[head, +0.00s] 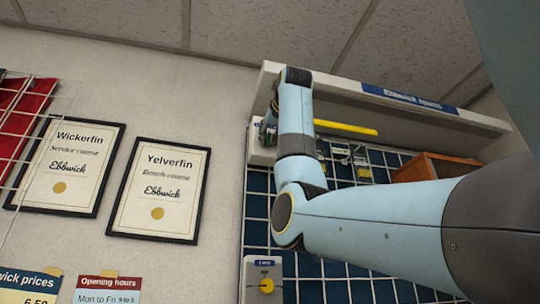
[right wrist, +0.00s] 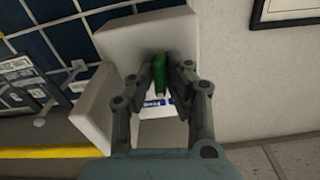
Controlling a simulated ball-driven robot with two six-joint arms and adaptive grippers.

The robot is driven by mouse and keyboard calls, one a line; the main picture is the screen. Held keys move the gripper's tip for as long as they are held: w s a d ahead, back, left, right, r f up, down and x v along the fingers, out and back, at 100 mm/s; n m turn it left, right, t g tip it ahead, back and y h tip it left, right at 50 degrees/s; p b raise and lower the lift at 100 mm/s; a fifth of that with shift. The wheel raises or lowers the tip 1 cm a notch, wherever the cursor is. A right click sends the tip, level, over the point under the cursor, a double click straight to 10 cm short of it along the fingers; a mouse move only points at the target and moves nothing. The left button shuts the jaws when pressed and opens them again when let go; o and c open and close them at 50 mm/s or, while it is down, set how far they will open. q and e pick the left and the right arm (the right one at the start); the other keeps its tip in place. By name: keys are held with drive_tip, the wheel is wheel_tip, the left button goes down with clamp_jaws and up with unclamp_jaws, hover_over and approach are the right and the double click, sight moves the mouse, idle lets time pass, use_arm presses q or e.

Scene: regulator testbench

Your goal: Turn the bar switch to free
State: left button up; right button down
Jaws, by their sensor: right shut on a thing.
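The bar switch is a green bar (right wrist: 160,75) on the front of a pale box (right wrist: 125,40) in the right wrist view. My right gripper (right wrist: 164,68) is shut on the bar, with one finger on each side of it. A blue label (right wrist: 153,102) on the box is partly covered by the fingers and too small to read. In the head view my arm reaches up to the pale box (head: 260,157) under the shelf, and my right gripper (head: 270,118) is mostly hidden there. My left gripper is out of view.
A shelf (head: 335,90) with a blue sign runs above a dark tiled grid wall (head: 350,290). A yellow strip (head: 345,128) and a brown wooden box (head: 425,167) are near my arm. A lamp switch with a yellow knob (head: 266,285) is below. Framed certificates (head: 158,190) hang left.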

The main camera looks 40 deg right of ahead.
drive_tip(key=m, duration=0.3)
drive_tip(key=shift+m+b, duration=0.3)
drive_tip(key=shift+b, duration=0.1)
drive_tip(key=shift+m+b, duration=0.35)
drive_tip(key=shift+m, duration=1.45)
drive_tip(key=c, duration=1.3)
unclamp_jaws()
drive_tip(key=shift+c, duration=0.2)
drive_tip(key=shift+s+a, duration=0.15)
drive_tip(key=shift+s, duration=0.05)
drive_tip(key=v, duration=1.1)
drive_tip(key=shift+s, duration=0.25)
